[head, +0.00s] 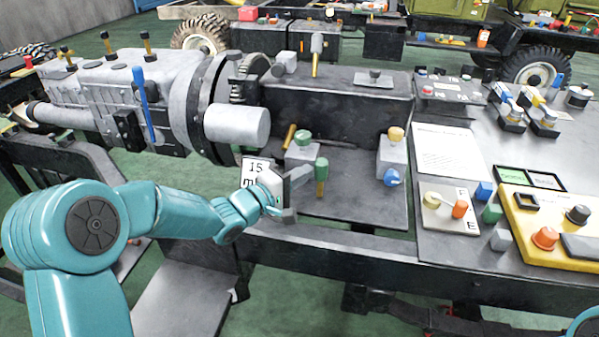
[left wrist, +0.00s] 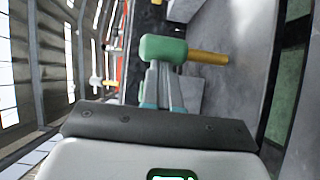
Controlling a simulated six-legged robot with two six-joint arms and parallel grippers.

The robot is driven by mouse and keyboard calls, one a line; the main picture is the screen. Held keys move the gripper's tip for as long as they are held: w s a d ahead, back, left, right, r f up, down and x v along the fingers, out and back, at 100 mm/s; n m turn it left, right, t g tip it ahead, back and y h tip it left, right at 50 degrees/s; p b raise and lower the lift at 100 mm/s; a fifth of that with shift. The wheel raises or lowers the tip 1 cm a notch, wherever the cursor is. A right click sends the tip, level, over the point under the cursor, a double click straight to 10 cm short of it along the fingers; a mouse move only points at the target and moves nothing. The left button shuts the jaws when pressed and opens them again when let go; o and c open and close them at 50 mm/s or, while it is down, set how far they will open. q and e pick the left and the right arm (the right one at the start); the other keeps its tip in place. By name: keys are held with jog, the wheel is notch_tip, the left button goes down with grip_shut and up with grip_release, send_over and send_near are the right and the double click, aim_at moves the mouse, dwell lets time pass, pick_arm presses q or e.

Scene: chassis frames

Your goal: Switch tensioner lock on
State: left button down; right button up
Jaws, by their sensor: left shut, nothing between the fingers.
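My left gripper (head: 304,174) reaches in from the left over the dark shelf below the large grey machine. Its fingers are together and empty. A green-headed lever (head: 321,166) with a brass stem stands just beyond the fingertips. It also shows in the left wrist view (left wrist: 163,48), where the fingertips (left wrist: 163,72) meet or nearly meet the underside of its head; I cannot tell whether they touch. No label marks which control is the tensioner lock. My right gripper is not in view.
A green knob (head: 303,137) on a grey block and a tan knob (head: 396,133) above a blue one (head: 391,177) stand nearby. A yellow control box (head: 541,227) lies right. The shelf's front middle is clear.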

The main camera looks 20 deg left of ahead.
aim_at(320, 170)
pick_arm(q)
jog(key=shift+d+r+m+g+y+p, duration=0.4)
jog(key=shift+d+r+m+p, duration=0.15)
jog(key=shift+d+m+p, duration=0.25)
jog(key=shift+w+d+m+g+y+p, duration=0.1)
jog(key=shift+d+m+g+y+p, duration=0.25)
jog(key=shift+d+m, duration=0.2)
jog(key=shift+w+d+f+m+g+y+b, duration=0.1)
jog(key=shift+d+m+g+y+b, duration=0.1)
jog(key=shift+d+m+g+y, duration=0.25)
jog(key=shift+w+d+f+m+g+y+b, duration=0.1)
jog(key=shift+d+m+y+b, duration=0.1)
jog(key=shift+d+m, duration=0.4)
jog(key=shift+d, duration=0.35)
jog(key=shift+d+f, duration=0.1)
jog(key=shift+d, duration=0.35)
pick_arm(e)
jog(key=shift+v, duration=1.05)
pick_arm(q)
jog(key=shift+d, duration=0.1)
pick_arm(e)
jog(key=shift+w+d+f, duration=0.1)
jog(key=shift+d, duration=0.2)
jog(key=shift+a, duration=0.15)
